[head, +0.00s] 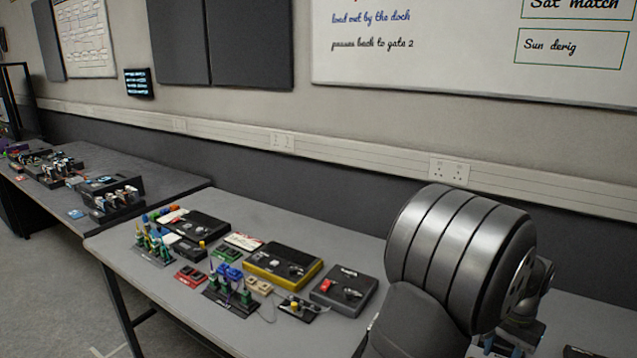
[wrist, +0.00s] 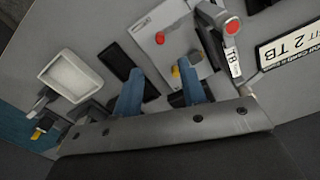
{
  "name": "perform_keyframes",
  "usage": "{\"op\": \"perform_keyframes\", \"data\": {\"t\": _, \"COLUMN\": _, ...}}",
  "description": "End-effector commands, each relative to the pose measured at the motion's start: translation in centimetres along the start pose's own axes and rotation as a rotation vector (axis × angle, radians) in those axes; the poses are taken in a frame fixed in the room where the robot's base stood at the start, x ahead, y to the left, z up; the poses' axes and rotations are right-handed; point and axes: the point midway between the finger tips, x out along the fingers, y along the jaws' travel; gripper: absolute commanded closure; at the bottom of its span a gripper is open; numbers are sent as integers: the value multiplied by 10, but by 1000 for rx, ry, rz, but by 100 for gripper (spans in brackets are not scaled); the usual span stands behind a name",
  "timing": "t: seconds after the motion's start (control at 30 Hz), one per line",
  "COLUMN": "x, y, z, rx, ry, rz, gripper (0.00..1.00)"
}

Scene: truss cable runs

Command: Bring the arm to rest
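My arm fills the right side of the head view, with its large grey ribbed link raised over the table. My gripper shows in the wrist view (wrist: 160,88) with its two blue fingers well apart and nothing visible between them. Past the fingertips lies a light grey box (wrist: 158,58) with a red button and a small yellow knob. A black flat piece (wrist: 125,62) lies near the left finger. In the head view the gripper is mostly hidden behind or below the arm link.
The wrist view shows a white tray (wrist: 70,75), a grey handle with a red end (wrist: 231,28) and a lettered plate (wrist: 290,45). The head view shows a yellow-edged box (head: 283,266), a dark box (head: 343,290) and small connectors on the grey table (head: 240,330), whose front is bare.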

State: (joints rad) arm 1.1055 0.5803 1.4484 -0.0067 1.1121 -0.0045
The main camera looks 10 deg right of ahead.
Motion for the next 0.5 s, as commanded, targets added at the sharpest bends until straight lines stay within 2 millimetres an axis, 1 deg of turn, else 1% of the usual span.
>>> {"op": "perform_keyframes", "data": {"t": 0.03, "x": -12, "y": 0, "z": -1, "rx": 0, "ry": 5, "rz": 0, "gripper": 62}}
{"op": "perform_keyframes", "data": {"t": 0.3, "x": -66, "y": 0, "z": 0, "rx": 0, "ry": 5, "rz": 0, "gripper": 62}}
{"op": "perform_keyframes", "data": {"t": 0.33, "x": -63, "y": 0, "z": 0, "rx": 0, "ry": -1, "rz": 0, "gripper": 62}}
{"op": "perform_keyframes", "data": {"t": 0.4, "x": -44, "y": 0, "z": 1, "rx": 0, "ry": -5, "rz": 0, "gripper": 62}}
{"op": "perform_keyframes", "data": {"t": 0.5, "x": -23, "y": 0, "z": 1, "rx": 0, "ry": -5, "rz": 0, "gripper": 62}}
